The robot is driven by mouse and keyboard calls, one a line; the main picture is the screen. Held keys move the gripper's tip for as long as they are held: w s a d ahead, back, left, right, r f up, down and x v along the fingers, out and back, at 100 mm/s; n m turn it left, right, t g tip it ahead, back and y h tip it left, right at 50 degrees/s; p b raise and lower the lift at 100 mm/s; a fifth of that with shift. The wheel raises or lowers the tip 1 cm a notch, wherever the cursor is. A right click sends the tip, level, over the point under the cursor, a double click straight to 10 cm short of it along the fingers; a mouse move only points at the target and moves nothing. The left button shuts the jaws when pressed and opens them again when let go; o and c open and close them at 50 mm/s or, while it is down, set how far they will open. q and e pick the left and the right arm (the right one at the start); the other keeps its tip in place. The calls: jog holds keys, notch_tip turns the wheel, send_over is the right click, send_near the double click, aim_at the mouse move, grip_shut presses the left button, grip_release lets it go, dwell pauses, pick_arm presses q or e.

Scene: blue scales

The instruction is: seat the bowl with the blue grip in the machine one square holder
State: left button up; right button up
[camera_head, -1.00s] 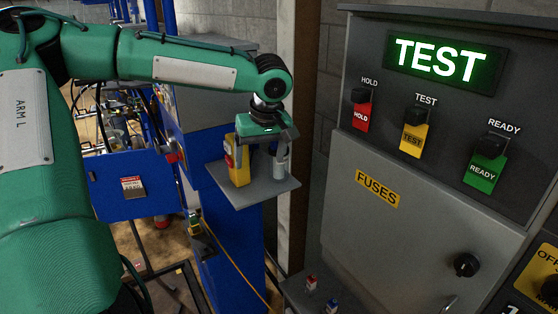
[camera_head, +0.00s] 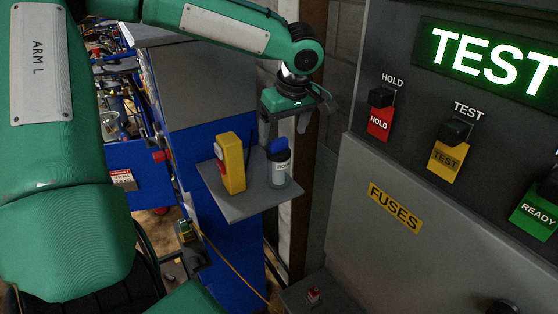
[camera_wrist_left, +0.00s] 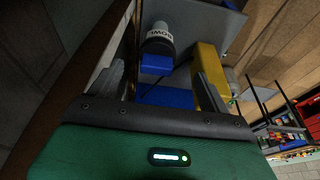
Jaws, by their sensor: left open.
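The bowl (camera_head: 279,168) is a small grey jar with a dark collar and a blue grip (camera_head: 277,147) on top. It stands upright on a grey shelf (camera_head: 250,206). In the left wrist view the bowl (camera_wrist_left: 158,42) shows its BOWL label, and its blue grip (camera_wrist_left: 157,64) lies between the fingers in the picture. My left gripper (camera_head: 285,124) is open and empty, above the bowl and apart from it. It also shows in the left wrist view (camera_wrist_left: 161,72). My right gripper is not in view. I cannot pick out the machine one square holder.
A yellow meter (camera_head: 232,163) stands close left of the bowl. A grey cabinet with HOLD, TEST and READY tags and a FUSES label (camera_head: 396,207) fills the right. A small red-topped item (camera_head: 313,295) sits on a low ledge. A blue column is below the shelf.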

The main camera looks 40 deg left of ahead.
aim_at(280, 141)
pick_arm(q)
jog(key=x, duration=0.3)
jog(key=shift+w+a+r, duration=0.1)
jog(key=shift+w+a, duration=0.1)
jog(key=shift+w+a+f+p, duration=0.1)
jog(key=shift+a+f+p, duration=0.2)
jog(key=shift+f+p, duration=0.45)
jog(key=p+x, duration=0.1)
jog(key=x, duration=0.2)
jog(key=shift+w+a+p, duration=0.1)
jog(key=shift+a+p, duration=0.15)
jog(key=shift+p, duration=0.1)
jog(key=shift+w+a+f, duration=0.1)
jog(key=shift+a+f, duration=0.05)
jog(key=shift+f, duration=0.35)
jog(key=c, duration=1.2)
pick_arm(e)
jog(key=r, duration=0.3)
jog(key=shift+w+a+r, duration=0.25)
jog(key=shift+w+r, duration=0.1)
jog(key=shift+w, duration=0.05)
pick_arm(q)
jog(key=shift+r, duration=0.1)
